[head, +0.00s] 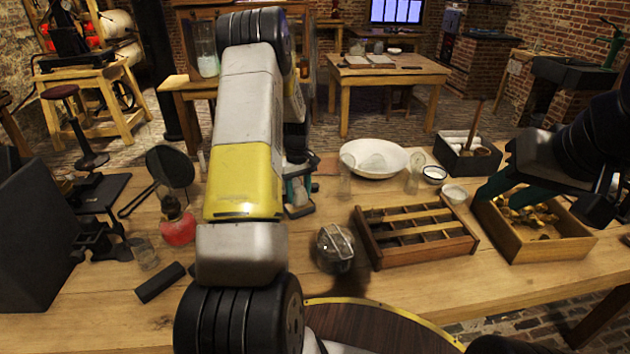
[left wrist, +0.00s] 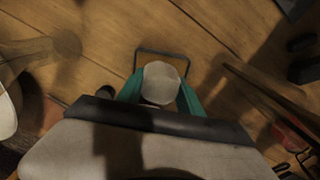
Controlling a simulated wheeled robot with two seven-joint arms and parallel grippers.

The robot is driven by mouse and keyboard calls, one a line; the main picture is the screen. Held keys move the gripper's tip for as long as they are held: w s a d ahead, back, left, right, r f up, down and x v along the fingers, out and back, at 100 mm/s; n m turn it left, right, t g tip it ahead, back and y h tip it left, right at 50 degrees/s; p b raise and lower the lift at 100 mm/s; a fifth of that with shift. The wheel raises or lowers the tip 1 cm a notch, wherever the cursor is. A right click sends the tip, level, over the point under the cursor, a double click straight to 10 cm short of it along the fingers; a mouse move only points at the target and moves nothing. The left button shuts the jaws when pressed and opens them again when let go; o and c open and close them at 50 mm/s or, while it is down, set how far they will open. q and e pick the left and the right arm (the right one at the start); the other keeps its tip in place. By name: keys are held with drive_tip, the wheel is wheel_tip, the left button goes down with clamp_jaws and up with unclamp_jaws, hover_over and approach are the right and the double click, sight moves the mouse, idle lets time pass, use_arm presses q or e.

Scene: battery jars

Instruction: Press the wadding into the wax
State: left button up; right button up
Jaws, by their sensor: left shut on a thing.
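My left gripper (head: 298,200) reaches over the middle of the table, partly hidden behind my own arm. In the left wrist view its teal fingers (left wrist: 160,98) are shut on a pale round-topped thing (left wrist: 160,82); I cannot tell whether this is the wadding. A thin dark square frame (left wrist: 162,52) shows just beyond it. My right gripper (head: 508,192) is open at the left side of a wooden crate (head: 558,248) with brass-coloured pieces. A lidded metal pot (head: 335,248) stands near the front edge. I cannot make out any wax.
A partitioned wooden tray (head: 422,256) stands right of the pot. Behind are a white bowl (head: 392,174), clear glass jars (head: 345,181) and a dark box (head: 450,160) with white rolls. A red lamp (head: 178,228) and a dark bar (head: 160,283) are at left.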

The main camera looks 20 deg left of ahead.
sight(299, 189)
use_arm(q)
drive_tip(key=shift+f, duration=0.55)
idle(1.1)
drive_tip(key=shift+r, duration=0.1)
drive_tip(key=shift+r, duration=3.45)
